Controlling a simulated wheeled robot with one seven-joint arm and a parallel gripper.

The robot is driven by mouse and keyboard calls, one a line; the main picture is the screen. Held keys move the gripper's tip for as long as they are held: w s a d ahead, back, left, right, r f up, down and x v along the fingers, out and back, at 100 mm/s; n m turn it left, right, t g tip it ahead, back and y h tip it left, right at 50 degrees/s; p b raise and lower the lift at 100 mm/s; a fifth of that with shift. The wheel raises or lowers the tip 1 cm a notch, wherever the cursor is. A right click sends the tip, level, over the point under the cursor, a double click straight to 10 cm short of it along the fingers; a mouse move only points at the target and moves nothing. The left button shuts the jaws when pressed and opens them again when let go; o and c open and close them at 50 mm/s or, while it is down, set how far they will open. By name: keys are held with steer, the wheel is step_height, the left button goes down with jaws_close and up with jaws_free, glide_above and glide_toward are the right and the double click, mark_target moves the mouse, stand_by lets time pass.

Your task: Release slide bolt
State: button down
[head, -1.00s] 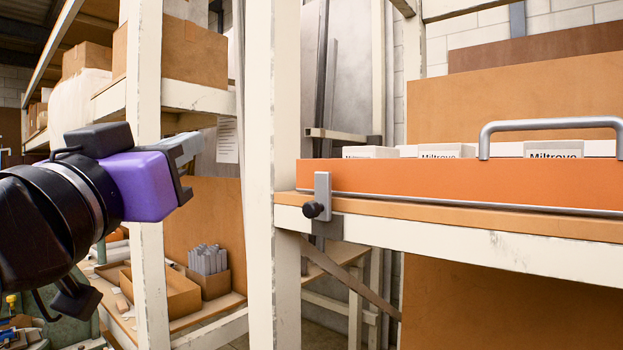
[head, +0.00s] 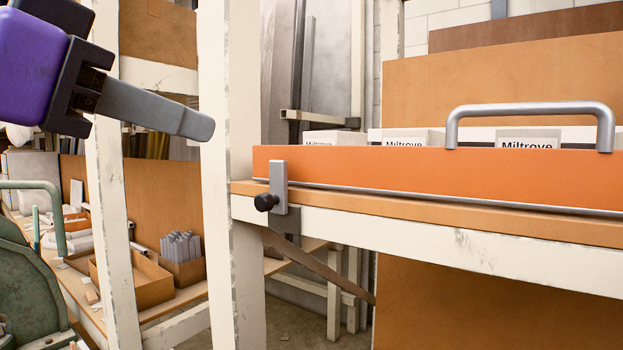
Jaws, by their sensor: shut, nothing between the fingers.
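The slide bolt (head: 279,183) is a grey upright metal plate with a black knob (head: 266,202). It sits at the left end of the orange drawer front (head: 400,178), and its upper part stands against the orange face. A grey bracket (head: 285,222) is below it on the shelf edge. My gripper (head: 200,125) is at the upper left, purple with grey fingers pointing right and slightly down. The fingers are together with nothing between them. They are above and to the left of the bolt, apart from it, in front of the white post.
The drawer has a grey bar handle (head: 530,112) and white Miltrove boxes (head: 405,138) behind its front. A white post (head: 230,260) stands left of the bolt. A green machine (head: 30,270) is at the lower left. Open space lies before the drawer.

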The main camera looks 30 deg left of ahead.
steer(key=shift+w, duration=0.1)
glide_toward(278, 186)
steer(key=w+d+r, duration=0.1)
steer(key=w+r, duration=0.2)
steer(key=w, duration=0.2)
steer(key=f, duration=0.3)
steer(key=shift+s+a+f, duration=0.1)
steer(key=shift+a+f, duration=0.1)
steer(key=shift+a, duration=0.2)
steer(key=shift+f, duration=0.4)
steer(key=shift+f+b, duration=1.5)
steer(key=shift+f, duration=0.95)
